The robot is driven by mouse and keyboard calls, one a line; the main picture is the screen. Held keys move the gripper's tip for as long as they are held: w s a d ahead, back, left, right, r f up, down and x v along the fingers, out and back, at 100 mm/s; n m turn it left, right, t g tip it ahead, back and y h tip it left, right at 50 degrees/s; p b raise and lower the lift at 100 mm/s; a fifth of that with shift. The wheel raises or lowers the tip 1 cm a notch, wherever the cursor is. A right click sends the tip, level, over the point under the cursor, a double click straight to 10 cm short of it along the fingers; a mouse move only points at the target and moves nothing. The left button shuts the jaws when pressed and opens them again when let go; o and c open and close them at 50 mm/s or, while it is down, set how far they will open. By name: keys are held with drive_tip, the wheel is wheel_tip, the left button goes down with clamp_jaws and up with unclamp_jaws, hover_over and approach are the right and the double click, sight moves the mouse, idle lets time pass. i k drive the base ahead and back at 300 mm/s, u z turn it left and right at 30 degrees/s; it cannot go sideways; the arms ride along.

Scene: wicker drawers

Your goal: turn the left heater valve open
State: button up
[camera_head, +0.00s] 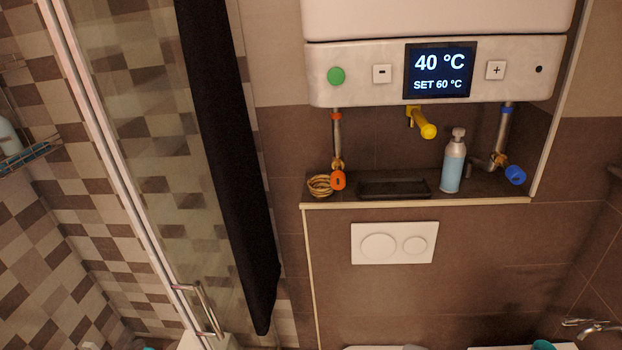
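The heater (365,78) is a white box at the top, its display reading 40 °C and SET 60 °C. The left valve, with an orange-red handle (338,180), sits at the foot of the pipe (337,135) under the heater's left end. A valve with a yellow handle (427,130) is under the middle. A valve with a blue handle (515,175) is at the right. I cannot tell whether the left valve is open or closed. My gripper is not in view.
The ledge (420,200) holds a wicker ring (320,186), a dark tray (394,188) and a pump bottle (453,162). A flush plate (394,243) is below. A black towel (235,165) and glass shower door (130,150) stand left. A tap (597,328) is lower right.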

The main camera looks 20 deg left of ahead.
sight(337, 178)
drive_tip(key=u, duration=0.05)
drive_tip(key=i, duration=1)
drive_tip(key=z, duration=0.05)
